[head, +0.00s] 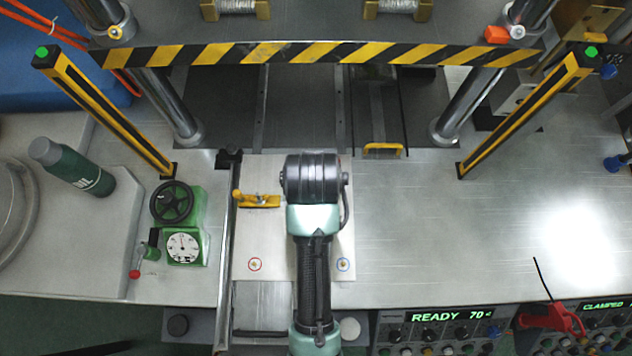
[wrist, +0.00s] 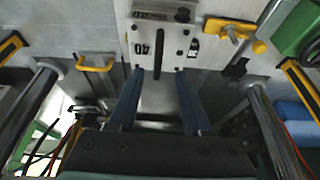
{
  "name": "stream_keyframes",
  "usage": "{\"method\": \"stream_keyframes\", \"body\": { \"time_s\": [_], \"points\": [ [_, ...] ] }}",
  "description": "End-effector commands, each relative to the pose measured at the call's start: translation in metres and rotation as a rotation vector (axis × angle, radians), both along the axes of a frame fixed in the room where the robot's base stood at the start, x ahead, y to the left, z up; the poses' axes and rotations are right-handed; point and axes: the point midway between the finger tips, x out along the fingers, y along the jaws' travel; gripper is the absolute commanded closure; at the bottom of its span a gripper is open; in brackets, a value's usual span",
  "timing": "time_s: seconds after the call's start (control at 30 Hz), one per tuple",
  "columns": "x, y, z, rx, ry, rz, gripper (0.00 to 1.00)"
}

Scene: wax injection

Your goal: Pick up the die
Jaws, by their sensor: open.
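The die (wrist: 143,57) shows in the wrist view as a pale metal block with dark screws, a black bar-like handle (wrist: 160,55) and a label. My gripper (wrist: 158,73) is open and empty, its two blue-grey fingers apart. In the wrist view the fingertips overlap the die's near edge, with the handle in line between them; I cannot tell the remaining height. In the head view my arm and wrist cover the die and the fingers, over a pale plate (head: 265,230) with red and blue circled marks.
A yellow clamp (head: 258,201) stands left of my wrist. A yellow handle (head: 383,150) lies right of it. Yellow-black posts (head: 105,115) and steel columns (head: 168,105) flank the press opening. A green gauge unit (head: 183,246) and bottle (head: 75,168) stand left.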

Motion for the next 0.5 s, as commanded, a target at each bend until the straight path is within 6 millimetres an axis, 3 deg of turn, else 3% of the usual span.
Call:
{"method": "stream_keyframes", "body": {
  "time_s": [0.23,0.5],
  "points": [
    [0.006,-0.001,-0.013,0.0,0.0,-0.001,0.51],
    [0.018,-0.004,-0.045,0.0,-0.002,0.0,0.51]
  ]
}}
